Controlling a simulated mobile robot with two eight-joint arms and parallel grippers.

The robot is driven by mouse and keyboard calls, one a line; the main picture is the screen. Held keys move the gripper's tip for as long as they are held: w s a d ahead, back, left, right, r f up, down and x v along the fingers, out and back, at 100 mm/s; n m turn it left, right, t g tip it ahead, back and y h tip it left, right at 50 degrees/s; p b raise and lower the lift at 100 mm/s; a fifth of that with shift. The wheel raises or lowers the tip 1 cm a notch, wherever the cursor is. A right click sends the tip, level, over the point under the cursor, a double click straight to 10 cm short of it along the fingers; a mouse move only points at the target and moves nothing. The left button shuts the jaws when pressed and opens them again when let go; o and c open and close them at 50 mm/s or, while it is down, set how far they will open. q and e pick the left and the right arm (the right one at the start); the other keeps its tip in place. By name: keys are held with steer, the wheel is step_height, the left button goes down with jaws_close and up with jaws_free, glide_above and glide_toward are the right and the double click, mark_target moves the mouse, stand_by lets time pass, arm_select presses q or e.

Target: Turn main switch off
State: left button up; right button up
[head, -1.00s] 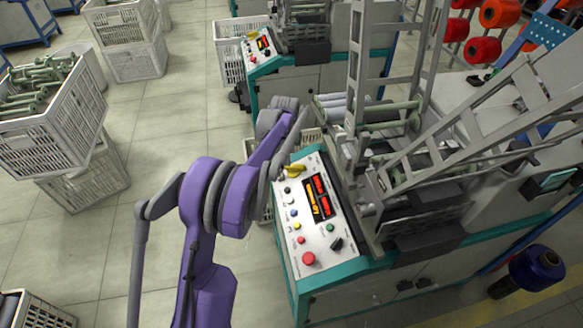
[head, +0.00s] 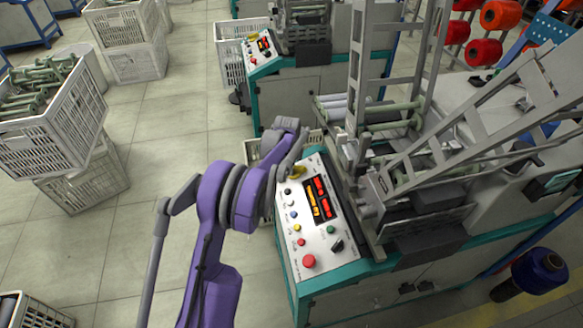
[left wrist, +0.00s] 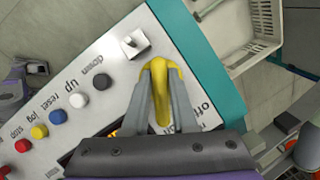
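The main switch is a yellow handle (head: 297,172) at the far end of the machine's sloped control panel (head: 315,256). In the left wrist view the yellow handle (left wrist: 161,96) lies lengthwise between the two fingers of my left gripper (left wrist: 161,72). The fingers flank it closely and look shut on it. The letters "off" show beside the right finger. In the head view my left gripper (head: 297,155) reaches down over the switch and partly hides it.
A red stop button (head: 309,261) is at the panel's near end. A white crate (left wrist: 247,32) stands beside the machine.

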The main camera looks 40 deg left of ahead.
arm_select(q)
jaws_close()
steer(key=shift+n, duration=0.3)
steer(key=n+g, duration=0.1)
steer(key=n, duration=0.1)
steer(key=n+h, duration=0.1)
steer(key=n, duration=0.2)
steer(key=shift+a+g, duration=0.1)
steer(key=shift+g, duration=0.3)
steer(key=n+h, duration=0.2)
steer(key=n, duration=0.3)
steer(key=shift+g, duration=0.4)
steer(key=shift+n+h, duration=0.3)
steer(key=o, duration=0.5)
jaws_free()
